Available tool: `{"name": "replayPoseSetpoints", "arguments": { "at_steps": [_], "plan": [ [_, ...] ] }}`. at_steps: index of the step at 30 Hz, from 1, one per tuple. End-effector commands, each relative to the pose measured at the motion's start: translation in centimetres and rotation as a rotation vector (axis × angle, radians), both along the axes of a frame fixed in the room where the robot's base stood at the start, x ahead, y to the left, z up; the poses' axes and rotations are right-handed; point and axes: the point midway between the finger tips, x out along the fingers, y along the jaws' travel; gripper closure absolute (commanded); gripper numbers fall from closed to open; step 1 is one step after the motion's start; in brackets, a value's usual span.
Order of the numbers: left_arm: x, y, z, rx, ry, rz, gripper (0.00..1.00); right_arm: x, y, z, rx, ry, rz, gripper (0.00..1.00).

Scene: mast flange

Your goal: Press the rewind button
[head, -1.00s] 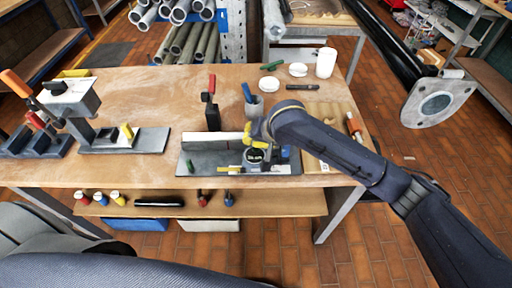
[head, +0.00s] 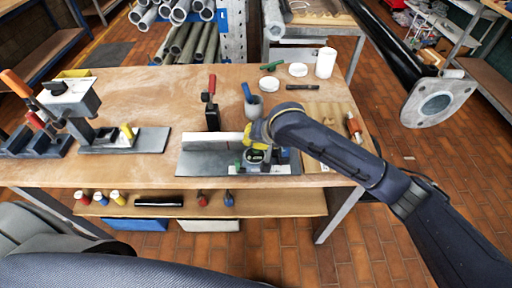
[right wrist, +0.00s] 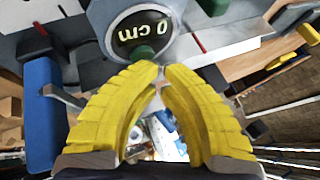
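A round grey measuring device (head: 257,155) with a dark display sits on a grey plate on the bench. A green round button (right wrist: 143,53) sits at the display's edge, right at my fingertips; contact looks likely but is hard to judge. My right gripper (head: 256,133) reaches down onto the device from the right. Its yellow fingers (right wrist: 160,74) have their tips almost together, with nothing between them. My left gripper is not in view.
The grey plate (head: 208,168) also carries a long pale bar (head: 212,142). The bench's left middle (head: 150,95) is bare.

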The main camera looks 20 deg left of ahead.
Motion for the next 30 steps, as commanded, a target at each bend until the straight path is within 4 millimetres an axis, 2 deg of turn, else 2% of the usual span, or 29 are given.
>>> {"name": "replayPoseSetpoints", "arguments": {
  "at_steps": [15,26,30],
  "plan": [
    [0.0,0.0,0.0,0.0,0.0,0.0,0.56,-0.1,0.0,1.8,0.001,0.0,0.001,1.0],
    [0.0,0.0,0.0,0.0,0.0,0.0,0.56,0.0,0.0,2.0,0.001,0.0,0.0,1.0],
    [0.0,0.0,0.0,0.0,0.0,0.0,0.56,0.0,0.0,2.8,0.0,-0.002,0.0,1.0]
  ]
}}
